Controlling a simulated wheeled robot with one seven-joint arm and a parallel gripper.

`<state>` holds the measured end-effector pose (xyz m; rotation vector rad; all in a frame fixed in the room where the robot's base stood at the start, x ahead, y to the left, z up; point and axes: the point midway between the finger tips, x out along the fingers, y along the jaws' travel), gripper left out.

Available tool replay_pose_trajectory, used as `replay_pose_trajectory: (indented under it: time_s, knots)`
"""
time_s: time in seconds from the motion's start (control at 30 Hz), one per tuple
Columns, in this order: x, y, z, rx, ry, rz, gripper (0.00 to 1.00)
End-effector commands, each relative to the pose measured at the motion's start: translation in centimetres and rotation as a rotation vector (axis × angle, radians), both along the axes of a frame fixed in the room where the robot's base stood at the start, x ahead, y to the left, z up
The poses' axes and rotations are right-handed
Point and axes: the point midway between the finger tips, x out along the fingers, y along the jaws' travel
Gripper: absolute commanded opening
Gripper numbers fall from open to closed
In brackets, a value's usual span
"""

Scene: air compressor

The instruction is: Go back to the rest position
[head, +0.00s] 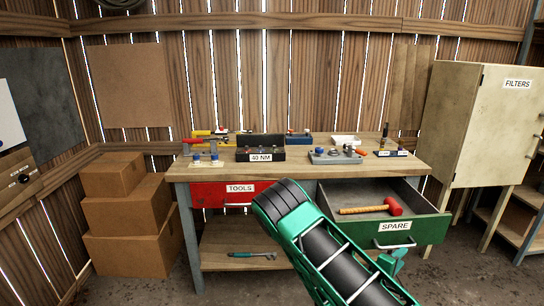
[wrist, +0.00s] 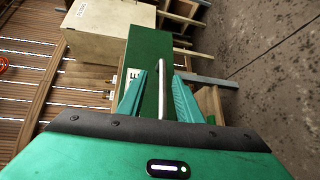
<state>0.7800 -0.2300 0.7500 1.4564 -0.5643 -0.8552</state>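My gripper (head: 396,256) is low in front of the workbench, just below the handle of the green SPARE drawer (head: 432,229). In the wrist view my gripper (wrist: 160,85) has its two green fingers apart, with the pale drawer handle (wrist: 162,95) showing between them and a gap on each side. I cannot tell how deep the handle sits between the fingers. The SPARE drawer is pulled open, and a red-headed mallet (head: 392,206) lies inside it. My arm crosses the front of the bench in the head view and hides part of it.
The red TOOLS drawer (head: 216,196) is shut. The wooden bench top (head: 300,166) holds a black 40 NM case (head: 260,153) and other tools. A wrench (head: 252,255) lies on the lower shelf. Cardboard boxes (head: 128,218) stand left; a FILTERS cabinet (head: 478,125) stands right.

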Motion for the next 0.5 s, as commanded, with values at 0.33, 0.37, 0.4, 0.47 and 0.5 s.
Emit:
replay_pose_trajectory:
  time_s: [0.33,0.37,0.4,0.47,0.5]
  knots:
    - [-6.6,-6.1,4.6,0.244,-0.098,-0.408,0.32]
    - [-7.3,-6.5,4.9,0.265,-0.103,-0.441,0.32]
    - [-8.2,-6.8,5.3,0.296,-0.109,-0.484,0.32]
    - [-9.5,-7.3,5.7,0.342,-0.116,-0.544,0.32]
    - [-10.4,-7.5,6.1,0.373,-0.121,-0.584,0.32]
